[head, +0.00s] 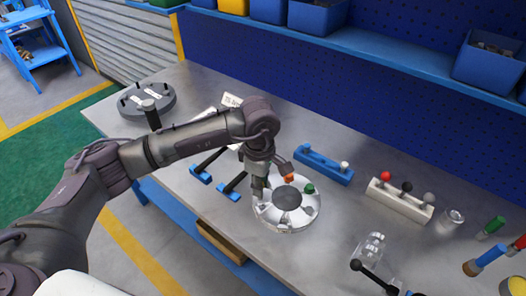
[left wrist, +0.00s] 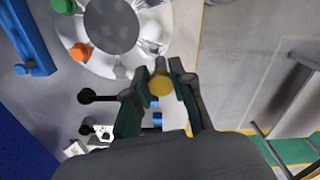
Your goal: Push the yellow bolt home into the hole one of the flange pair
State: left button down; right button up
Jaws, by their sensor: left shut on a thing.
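The flange pair is a silver ring with a dark round opening (head: 267,212). It lies on the bench in the head view and fills the top of the left wrist view (left wrist: 158,30). An orange bolt (head: 289,179) and a green bolt (head: 309,188) stand in its rim; both show in the left wrist view, orange (left wrist: 80,51) and green (left wrist: 64,6). My left gripper (head: 261,188) is at the rim's left side. In the left wrist view it (left wrist: 158,75) is shut on the yellow bolt (left wrist: 160,85). How deep the bolt sits is hidden. My right gripper is not in view.
A blue rack (head: 320,165) stands behind the flange. A white rack (head: 400,200) with red, black and grey knobs is to its right. A clear clamp-like part with a black ball handle (head: 357,265) lies at front right. Black-handled blue clamps (head: 200,174) lie left.

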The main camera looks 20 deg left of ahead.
pick_arm(q)
jog(key=shift+w+d+r+n+p, duration=0.25)
jog(key=shift+w+r+n+p, duration=0.4)
jog(key=shift+n, duration=0.75)
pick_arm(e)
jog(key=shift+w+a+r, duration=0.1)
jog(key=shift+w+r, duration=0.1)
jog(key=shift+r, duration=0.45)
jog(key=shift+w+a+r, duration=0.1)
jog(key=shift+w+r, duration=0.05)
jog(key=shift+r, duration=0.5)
pick_arm(q)
jog(key=shift+w, duration=0.15)
jog(key=b, duration=0.6)
send_over(264, 201)
jog(key=s, duration=0.2)
notch_tip(264, 201, down, 6)
jog(key=shift+w+d+r, duration=0.2)
jog(key=shift+d, duration=0.1)
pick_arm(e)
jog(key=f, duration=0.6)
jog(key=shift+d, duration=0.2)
pick_arm(q)
jog(key=shift+b, duration=1)
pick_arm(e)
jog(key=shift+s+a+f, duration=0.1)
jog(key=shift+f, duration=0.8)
